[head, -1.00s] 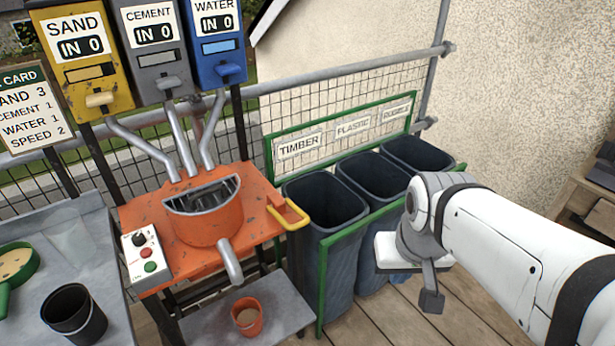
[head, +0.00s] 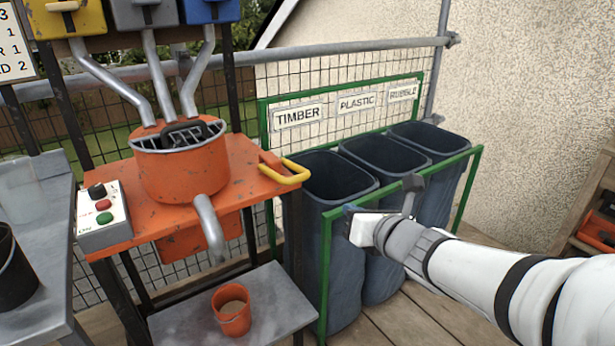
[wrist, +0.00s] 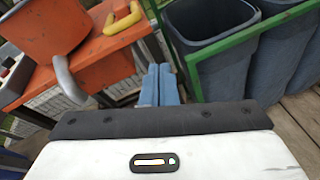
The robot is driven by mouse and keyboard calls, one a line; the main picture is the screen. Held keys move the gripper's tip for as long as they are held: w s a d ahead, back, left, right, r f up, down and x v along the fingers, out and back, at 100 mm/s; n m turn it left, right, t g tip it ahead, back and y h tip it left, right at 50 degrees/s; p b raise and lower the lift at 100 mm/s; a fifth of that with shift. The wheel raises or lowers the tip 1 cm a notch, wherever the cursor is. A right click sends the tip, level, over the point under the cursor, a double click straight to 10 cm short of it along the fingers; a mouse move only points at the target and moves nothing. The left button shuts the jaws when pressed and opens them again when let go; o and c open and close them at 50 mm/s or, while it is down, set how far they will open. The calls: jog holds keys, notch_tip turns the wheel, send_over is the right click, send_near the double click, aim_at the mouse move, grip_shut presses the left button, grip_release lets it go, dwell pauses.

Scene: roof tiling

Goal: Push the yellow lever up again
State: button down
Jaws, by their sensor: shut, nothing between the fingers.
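The yellow lever (head: 288,173) sticks out from the right side of the orange mixer table, beside the orange mixer drum (head: 180,170). It lies about level with the table top. It also shows at the top of the wrist view (wrist: 123,20). My gripper (head: 349,208) is to the right of the lever and a little lower, in front of the green bin frame, apart from the lever. In the wrist view, its blue fingers (wrist: 158,85) are shut together with nothing between them, pointing toward the space right of the table.
Dark bins (head: 340,180) labelled timber, plastic and rubble stand in a green frame (head: 323,275) close to my gripper. An orange bucket (head: 231,312) stands on the grey shelf below the spout. A control box (head: 103,217) sits at the table's left.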

jog(key=a+n, duration=0.1)
jog(key=a+f+n+y+b, duration=0.1)
jog(key=n, duration=0.1)
jog(key=s+a+f+n+y, duration=0.1)
jog(key=n, duration=0.1)
jog(key=shift+s+f+g, duration=0.1)
jog(key=shift+f+g, duration=0.05)
jog(key=shift+g, duration=0.25)
jog(key=w+a+r, duration=0.1)
jog(key=w+a, duration=0.5)
jog(key=w, duration=0.3)
jog(key=shift+w+p, duration=0.3)
jog(key=shift+p, duration=0.15)
jog(key=shift+a+r, duration=0.1)
